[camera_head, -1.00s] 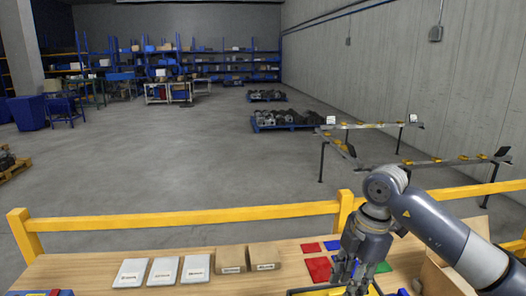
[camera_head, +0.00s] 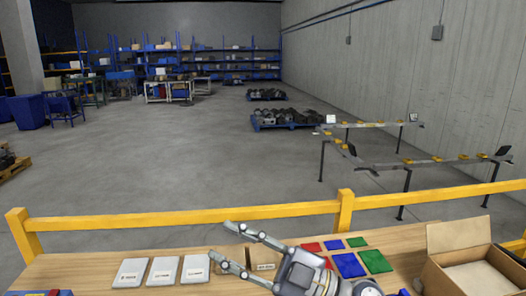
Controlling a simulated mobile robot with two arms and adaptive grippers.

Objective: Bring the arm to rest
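My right gripper (camera_head: 228,243) is in the lower middle of the head view, its two fingers spread apart and pointing left. It is open and nothing shows between its fingers. It is above the wooden table (camera_head: 80,266), in front of the small brown boxes (camera_head: 265,258), and partly hides them. The rest of my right arm is mostly out of the picture at the bottom. My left gripper is not in view.
White packages (camera_head: 164,270) lie left of the gripper. Red, blue (camera_head: 350,265) and green (camera_head: 376,261) squares lie to its right. An open cardboard box (camera_head: 470,262) stands at the table's right. A yellow rail (camera_head: 180,219) runs behind the table.

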